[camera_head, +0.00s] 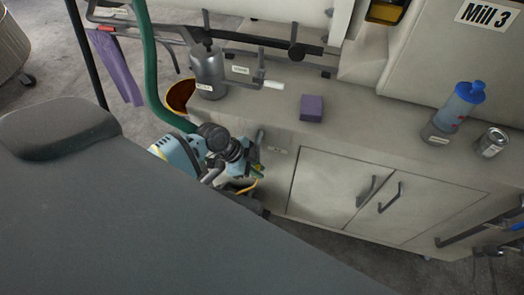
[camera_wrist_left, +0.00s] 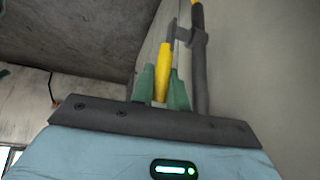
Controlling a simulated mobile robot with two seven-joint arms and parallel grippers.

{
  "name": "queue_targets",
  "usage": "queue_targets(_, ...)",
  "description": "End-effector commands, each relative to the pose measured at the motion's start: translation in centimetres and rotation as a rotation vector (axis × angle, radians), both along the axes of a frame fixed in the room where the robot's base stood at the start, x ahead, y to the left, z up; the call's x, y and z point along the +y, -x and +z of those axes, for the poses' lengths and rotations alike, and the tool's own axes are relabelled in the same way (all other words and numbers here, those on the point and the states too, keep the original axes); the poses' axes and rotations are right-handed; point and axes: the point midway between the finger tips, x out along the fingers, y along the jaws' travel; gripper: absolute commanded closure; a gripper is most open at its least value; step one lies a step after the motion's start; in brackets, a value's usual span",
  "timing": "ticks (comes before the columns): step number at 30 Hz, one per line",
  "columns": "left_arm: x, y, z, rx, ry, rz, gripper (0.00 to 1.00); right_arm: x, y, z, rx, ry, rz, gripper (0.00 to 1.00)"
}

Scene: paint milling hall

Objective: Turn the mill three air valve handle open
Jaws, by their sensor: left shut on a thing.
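In the left wrist view a yellow handle (camera_wrist_left: 165,62) stands between the two green fingertips of my left gripper (camera_wrist_left: 161,88). The gripper is shut on it. A grey vertical pipe with a collar (camera_wrist_left: 200,70) runs right beside the handle. In the head view my left gripper (camera_head: 257,169) is low at the left end of the grey Mill 3 cabinet, and my wrist partly hides the valve there. The "Mill 3" sign (camera_head: 487,14) is at the upper right. My right gripper does not show.
On the cabinet top are a grey canister (camera_head: 208,70), a purple block (camera_head: 312,108), a blue bottle (camera_head: 460,105) and a can (camera_head: 492,142). Cabinet doors (camera_head: 325,187) are closed.

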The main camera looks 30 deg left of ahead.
Motion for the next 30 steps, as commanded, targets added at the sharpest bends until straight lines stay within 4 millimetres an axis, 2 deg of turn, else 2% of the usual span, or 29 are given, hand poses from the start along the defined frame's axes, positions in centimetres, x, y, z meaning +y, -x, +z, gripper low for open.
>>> queue_targets(1,0.4,0.2,-0.6,-0.002,0.028,0.003,1.00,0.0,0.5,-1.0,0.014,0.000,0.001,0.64)
queue_targets(3,0.6,0.2,-0.5,-0.014,0.065,0.004,1.00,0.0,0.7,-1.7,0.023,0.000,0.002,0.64)
queue_targets(9,1.0,0.3,-0.3,-0.033,0.139,0.003,1.00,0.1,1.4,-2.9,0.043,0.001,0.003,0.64)
queue_targets(27,1.2,0.2,0.0,-0.044,0.178,0.003,1.00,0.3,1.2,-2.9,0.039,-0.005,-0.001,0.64)
queue_targets(28,1.2,0.2,0.0,-0.044,0.178,0.003,0.82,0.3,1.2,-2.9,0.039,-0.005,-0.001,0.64)
queue_targets(30,1.2,0.2,0.0,-0.044,0.178,0.003,0.73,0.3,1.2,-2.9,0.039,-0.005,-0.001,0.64)
